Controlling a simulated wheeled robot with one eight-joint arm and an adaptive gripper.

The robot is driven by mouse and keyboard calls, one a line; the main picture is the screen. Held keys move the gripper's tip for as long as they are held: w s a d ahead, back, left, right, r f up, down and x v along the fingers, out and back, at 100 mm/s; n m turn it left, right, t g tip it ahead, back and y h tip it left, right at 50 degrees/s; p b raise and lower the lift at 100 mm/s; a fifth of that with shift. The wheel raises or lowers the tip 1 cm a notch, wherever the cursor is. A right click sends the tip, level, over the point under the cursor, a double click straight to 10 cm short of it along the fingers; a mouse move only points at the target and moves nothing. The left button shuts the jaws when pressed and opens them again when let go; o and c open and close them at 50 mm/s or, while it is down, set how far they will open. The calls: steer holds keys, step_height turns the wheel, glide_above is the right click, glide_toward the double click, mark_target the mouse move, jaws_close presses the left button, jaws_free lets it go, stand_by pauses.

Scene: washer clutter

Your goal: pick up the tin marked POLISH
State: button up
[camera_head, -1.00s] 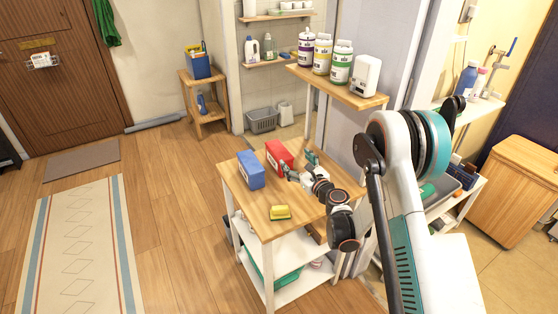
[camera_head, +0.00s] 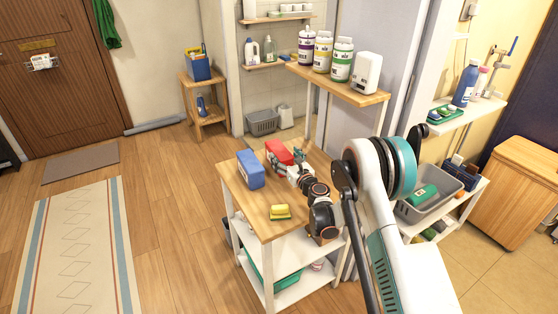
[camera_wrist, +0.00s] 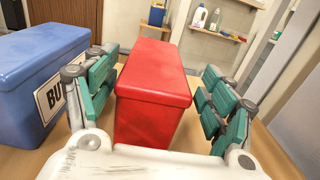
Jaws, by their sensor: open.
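A red tin (camera_head: 277,151) stands on the small wooden-topped table. In the wrist view the red tin (camera_wrist: 152,95) fills the middle, and no label shows on its visible faces. My gripper (camera_wrist: 160,75) is open, with one teal-padded finger on each side of the red tin and gaps visible beside it. In the head view my gripper (camera_head: 290,160) partly covers the tin. A blue tin (camera_head: 250,169) stands just left of it; in the wrist view the blue tin (camera_wrist: 38,75) has a partly hidden label starting "BU". I cannot read POLISH anywhere.
The blue tin is close to my left finger. A yellow sponge (camera_head: 280,212) lies near the table's (camera_head: 252,205) front edge. A wooden shelf (camera_head: 345,92) with several bottles and a white dispenser (camera_head: 366,73) stands behind. A grey basin (camera_head: 432,205) is at the right.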

mark_target(279, 151)
steer(key=x, duration=0.1)
steer(key=b+x, duration=0.1)
steer(key=x, duration=0.1)
steer(key=shift+w+a+f+b, duration=0.15)
steer(key=shift+a+f+b, duration=0.1)
steer(key=shift+a+b, duration=0.2)
steer(key=shift+w+a+r, duration=0.15)
steer(key=shift+w+a, duration=0.05)
steer(key=shift+w, duration=0.3)
steer(key=c, duration=1)
